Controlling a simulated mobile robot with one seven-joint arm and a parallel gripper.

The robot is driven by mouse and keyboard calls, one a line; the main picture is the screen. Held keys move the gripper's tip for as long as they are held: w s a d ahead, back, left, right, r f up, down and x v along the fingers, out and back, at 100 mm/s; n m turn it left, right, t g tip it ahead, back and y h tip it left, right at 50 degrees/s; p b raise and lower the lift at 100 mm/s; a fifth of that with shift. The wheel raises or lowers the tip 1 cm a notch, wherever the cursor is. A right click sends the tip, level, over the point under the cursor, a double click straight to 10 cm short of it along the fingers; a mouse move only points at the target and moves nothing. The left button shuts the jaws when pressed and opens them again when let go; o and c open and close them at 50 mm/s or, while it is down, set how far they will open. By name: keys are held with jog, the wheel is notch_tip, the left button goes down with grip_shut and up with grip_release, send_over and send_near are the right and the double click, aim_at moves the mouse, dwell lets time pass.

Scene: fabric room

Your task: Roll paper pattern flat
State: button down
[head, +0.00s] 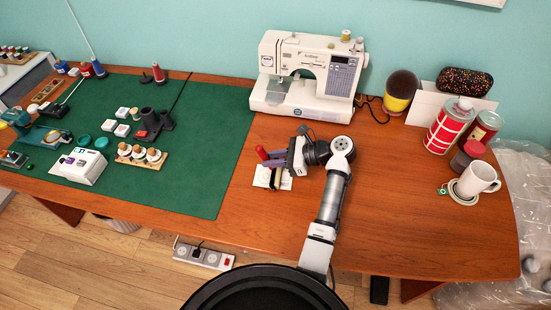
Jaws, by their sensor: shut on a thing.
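A small white paper pattern (286,183) with dark marks lies on the bare wooden table, just right of the green mat. My gripper (276,162) is low over it, pointing left, and hides part of it. The gripper is shut on a small hand roller with a red handle end (262,153). The roller's lower part is close above or on the paper; I cannot tell whether it touches. How flat the paper lies is too small to tell.
A sewing machine (310,76) stands behind the gripper. The green mat (205,150) at left holds spools, small boxes and tools. Cans (448,125), a white mug (476,180) and a pincushion (400,92) stand at right. The wooden table (400,215) right of my arm is clear.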

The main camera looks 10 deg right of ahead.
aim_at(262, 158)
jog(key=shift+a, duration=0.45)
jog(key=shift+w+a, duration=0.1)
jog(key=shift+w+a, duration=0.2)
jog(key=shift+a, duration=0.55)
jog(key=shift+a, duration=0.2)
jog(key=shift+w+a, duration=0.25)
jog(key=shift+a, duration=0.45)
jog(key=shift+a, duration=0.1)
jog(key=shift+w+a, duration=0.2)
jog(key=shift+a, duration=0.6)
